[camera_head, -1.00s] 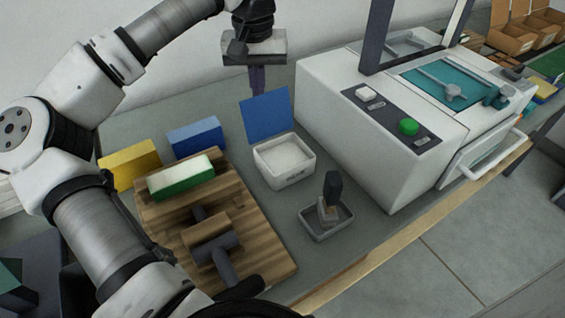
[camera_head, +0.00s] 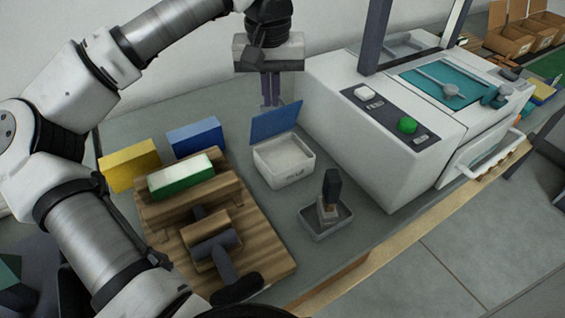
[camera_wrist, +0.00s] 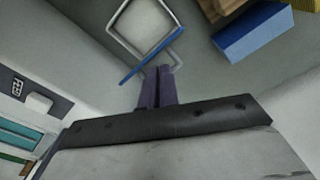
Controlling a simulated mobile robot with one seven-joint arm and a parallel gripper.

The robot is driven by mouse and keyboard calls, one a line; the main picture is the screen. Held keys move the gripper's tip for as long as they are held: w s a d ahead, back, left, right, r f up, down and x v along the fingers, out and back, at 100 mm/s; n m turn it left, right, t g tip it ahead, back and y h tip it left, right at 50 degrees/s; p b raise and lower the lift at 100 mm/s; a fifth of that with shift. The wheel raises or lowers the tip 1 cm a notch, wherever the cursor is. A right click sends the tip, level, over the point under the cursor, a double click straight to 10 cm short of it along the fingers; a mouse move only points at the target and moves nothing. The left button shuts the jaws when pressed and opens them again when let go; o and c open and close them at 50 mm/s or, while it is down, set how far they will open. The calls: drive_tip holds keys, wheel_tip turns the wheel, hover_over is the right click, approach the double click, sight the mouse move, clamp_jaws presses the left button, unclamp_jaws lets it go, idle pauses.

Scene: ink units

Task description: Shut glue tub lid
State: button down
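The glue tub (camera_head: 285,179) is a small white box standing on the grey worktop. Its blue lid (camera_head: 274,123) stands up from the rear rim, so the tub is open and its pale inside shows. My gripper (camera_head: 271,103) points down just behind the lid, with its fingertips partly hidden by it. In the wrist view the dark purple fingers (camera_wrist: 157,88) lie close together with nothing between them. There the lid (camera_wrist: 150,56) appears nearly edge-on, close to the fingertips, with the tub (camera_wrist: 146,8) beyond it. I cannot tell whether fingers and lid touch.
A white machine (camera_head: 385,150) stands close on the tub's right. A grey tray (camera_head: 326,222) with a dark-handled tool is in front. A wooden board (camera_head: 262,250) with a roller and a green-white block (camera_head: 181,176) lies left. Blue (camera_head: 195,137) and yellow (camera_head: 129,166) blocks stand behind it.

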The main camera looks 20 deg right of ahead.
drive_tip(key=f, duration=0.1)
drive_tip(key=w+f, duration=0.1)
drive_tip(key=shift+a+f+g, duration=0.1)
drive_tip(key=shift+f+g, duration=0.2)
drive_tip(key=shift+w+r+p, duration=0.1)
drive_tip(key=shift+r+p, duration=0.1)
drive_tip(key=shift+p, duration=0.25)
wheel_tip(320, 180, up, 7)
drive_tip(key=p, duration=0.5)
drive_tip(key=shift+w+f, duration=0.2)
drive_tip(key=shift+w, duration=0.1)
drive_tip(key=shift+r, duration=0.15)
